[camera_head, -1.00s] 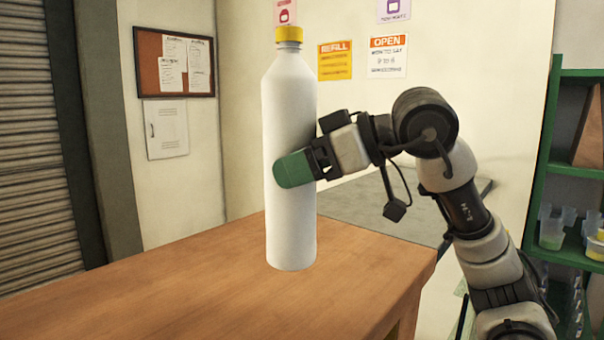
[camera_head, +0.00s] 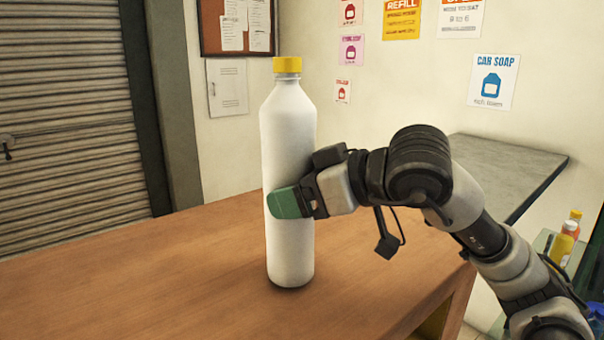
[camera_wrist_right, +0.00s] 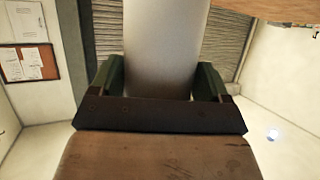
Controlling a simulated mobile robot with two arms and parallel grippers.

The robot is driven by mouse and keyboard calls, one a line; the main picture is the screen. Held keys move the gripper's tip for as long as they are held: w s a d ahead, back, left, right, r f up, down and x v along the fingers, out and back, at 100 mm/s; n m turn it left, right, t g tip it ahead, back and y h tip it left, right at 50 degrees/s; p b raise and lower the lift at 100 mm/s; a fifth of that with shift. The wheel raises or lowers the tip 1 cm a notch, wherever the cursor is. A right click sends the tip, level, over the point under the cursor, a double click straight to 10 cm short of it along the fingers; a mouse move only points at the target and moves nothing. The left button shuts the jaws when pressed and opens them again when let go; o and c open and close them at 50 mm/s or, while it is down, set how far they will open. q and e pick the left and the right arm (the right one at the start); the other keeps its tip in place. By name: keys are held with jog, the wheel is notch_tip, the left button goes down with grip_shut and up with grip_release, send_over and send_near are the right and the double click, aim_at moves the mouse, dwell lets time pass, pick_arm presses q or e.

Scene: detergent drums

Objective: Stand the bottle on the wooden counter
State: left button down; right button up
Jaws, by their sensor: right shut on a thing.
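The white bottle (camera_head: 287,120) with a yellow cap is upright in the head view, over the wooden counter (camera_head: 150,275). Its base appears at or just above the counter top; I cannot tell whether it touches. My right gripper (camera_head: 285,203) is shut on the bottle's middle, coming from the right with green fingertips. In the right wrist view, the bottle (camera_wrist_right: 165,45) stands between the two green fingers of the gripper (camera_wrist_right: 165,82). My left gripper is not in view.
The wooden counter is clear around the bottle. A grey-topped table (camera_head: 505,165) stands behind on the right. Small coloured bottles (camera_head: 565,240) are at the far right. A roller shutter (camera_head: 65,110) and a wall with posters are behind.

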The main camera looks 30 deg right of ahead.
jog(key=shift+f, duration=0.1)
dwell(0.3)
jog(key=o, duration=1.6)
jog(key=shift+f, duration=0.2)
jog(key=shift+c, duration=0.2)
jog(key=b+v, duration=0.3)
jog(key=v, duration=0.9)
jog(key=shift+r, duration=0.1)
